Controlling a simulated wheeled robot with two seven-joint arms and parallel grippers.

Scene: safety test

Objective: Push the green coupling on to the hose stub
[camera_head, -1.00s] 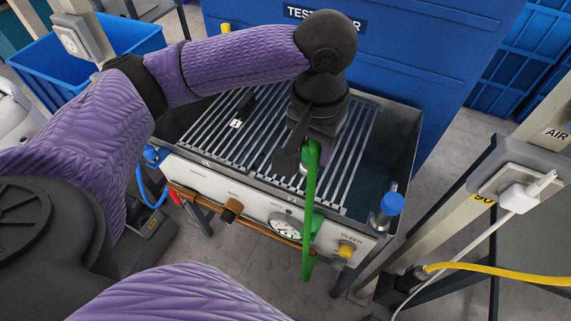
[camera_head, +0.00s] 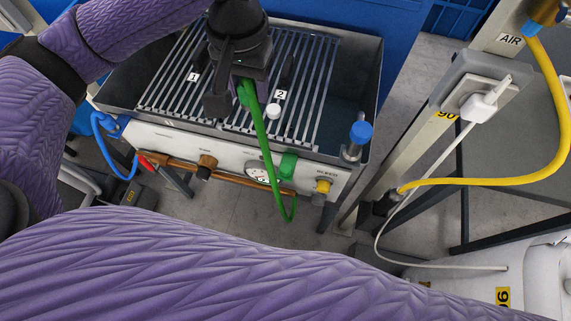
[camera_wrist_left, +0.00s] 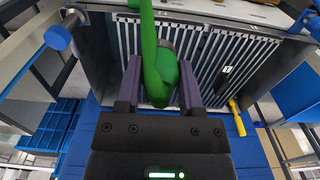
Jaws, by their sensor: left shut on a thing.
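My left gripper (camera_head: 243,88) is shut on the green coupling (camera_head: 247,95) at the end of a green hose (camera_head: 267,150), above the slatted rack of the test tank. The hose hangs down over the tank's front and loops up to a green fitting (camera_head: 288,165). In the left wrist view the green coupling (camera_wrist_left: 165,75) sits between the two fingers. A short white-topped stub (camera_head: 273,110), which may be the hose stub, stands on the rack right of the gripper, apart from the coupling in the head view. My right gripper is out of view.
Tags 1 (camera_head: 193,77) and 2 (camera_head: 281,95) mark rack places with dark upright pieces. A blue-capped post (camera_head: 360,133) stands at the tank's right corner. The front panel has a gauge, brown knob and yellow knob (camera_head: 323,186). A yellow air hose (camera_head: 480,182) hangs at right.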

